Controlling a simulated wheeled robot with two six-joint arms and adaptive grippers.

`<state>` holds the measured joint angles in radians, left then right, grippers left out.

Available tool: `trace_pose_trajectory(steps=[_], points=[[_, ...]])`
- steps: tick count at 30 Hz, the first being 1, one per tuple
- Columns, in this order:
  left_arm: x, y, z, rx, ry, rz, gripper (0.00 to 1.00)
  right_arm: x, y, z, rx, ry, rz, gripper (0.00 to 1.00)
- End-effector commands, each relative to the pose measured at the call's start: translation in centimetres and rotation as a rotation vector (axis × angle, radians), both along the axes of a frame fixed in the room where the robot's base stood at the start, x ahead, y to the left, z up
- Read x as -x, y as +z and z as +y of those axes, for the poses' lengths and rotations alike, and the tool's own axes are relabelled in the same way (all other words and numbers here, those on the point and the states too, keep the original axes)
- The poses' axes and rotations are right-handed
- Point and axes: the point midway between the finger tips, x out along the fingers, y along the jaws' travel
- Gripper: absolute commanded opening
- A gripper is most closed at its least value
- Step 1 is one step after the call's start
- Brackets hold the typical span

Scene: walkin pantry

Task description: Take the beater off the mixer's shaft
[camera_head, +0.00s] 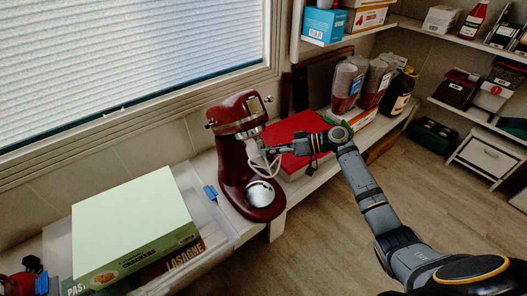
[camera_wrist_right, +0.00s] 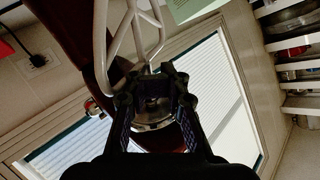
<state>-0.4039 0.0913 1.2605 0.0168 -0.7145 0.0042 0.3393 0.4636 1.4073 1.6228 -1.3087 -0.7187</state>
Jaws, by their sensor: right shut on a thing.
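A dark red stand mixer (camera_head: 234,163) stands on the shelf under the window, its head over a round metal plate on its base. The pale wire-like beater (camera_head: 266,171) hangs under the mixer head. My right gripper (camera_head: 268,150) reaches in from the right and is shut on the beater near its top, just below the head. In the right wrist view the beater (camera_wrist_right: 130,28) spreads out beyond the fingertips (camera_wrist_right: 154,76), and the head's metal ring shows between the fingers. Whether the beater is still on the shaft is hidden. My left gripper is not in view.
A clear bin (camera_head: 205,205) with a lasagne box and a pale green-topped box stands left of the mixer. A red box (camera_head: 293,135) lies behind my right gripper. Jars (camera_head: 349,82) and a dark bottle (camera_head: 398,92) stand farther right. The floor in front is clear.

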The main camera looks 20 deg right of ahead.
Motion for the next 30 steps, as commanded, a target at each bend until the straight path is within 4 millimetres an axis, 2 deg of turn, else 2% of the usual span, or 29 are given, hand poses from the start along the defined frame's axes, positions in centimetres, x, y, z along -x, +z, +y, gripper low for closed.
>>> trace_pose_trajectory(steps=[8, 9, 17, 26, 30], points=[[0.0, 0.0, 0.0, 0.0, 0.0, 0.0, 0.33, 0.1, -0.1, 0.0, 0.0, 0.0, 0.0, 0.0], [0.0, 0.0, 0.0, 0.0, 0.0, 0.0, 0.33, 0.1, -0.1, 0.0, 0.0, 0.0, 0.0, 0.12], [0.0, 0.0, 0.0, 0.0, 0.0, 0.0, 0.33, 0.1, -0.1, 0.0, 0.0, 0.0, 0.0, 0.47], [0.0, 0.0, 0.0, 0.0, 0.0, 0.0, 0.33, 0.1, -0.1, -0.1, 0.001, 0.0, 0.0, 0.47], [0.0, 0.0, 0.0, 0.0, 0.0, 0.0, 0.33, 0.7, 0.4, -1.7, 0.005, -0.002, 0.0, 0.47]])
